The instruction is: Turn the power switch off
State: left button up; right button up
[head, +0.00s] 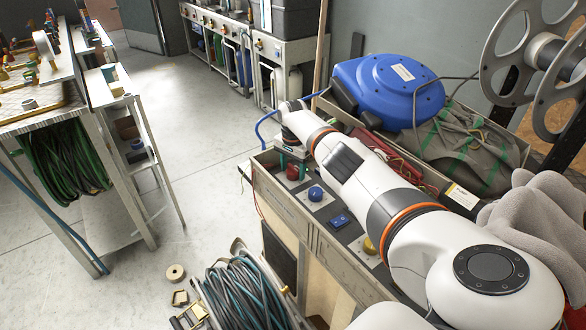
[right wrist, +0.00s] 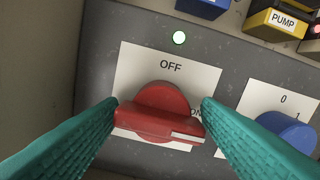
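The power switch is a red rotary knob (right wrist: 160,122) on a grey panel. Its bar handle lies about level, with the white mark at its right end, towards the partly covered "ON" print. "OFF" is printed above it. My right gripper (right wrist: 160,104) is open, with one teal finger at each end of the bar; I cannot tell whether they touch it. In the head view the red knob (head: 292,172) sits at the far end of the panel, with my right gripper (head: 287,155) over it. My left gripper is not in view.
A lit lamp (right wrist: 179,38) is above the label. A blue knob (right wrist: 287,132) marked 0 and 1 is to the right, and a yellow PUMP block (right wrist: 278,22) is above it. A blue hose reel (head: 388,90) stands behind my arm. Grey cloth (head: 535,215) lies at right.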

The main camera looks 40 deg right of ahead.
jog(key=c, duration=0.6)
jog(key=shift+n, duration=0.4)
jog(key=n, duration=0.5)
jog(key=shift+n, duration=0.4)
jog(key=n, duration=1.1)
jog(key=shift+n, duration=0.3)
jog(key=o, duration=0.7)
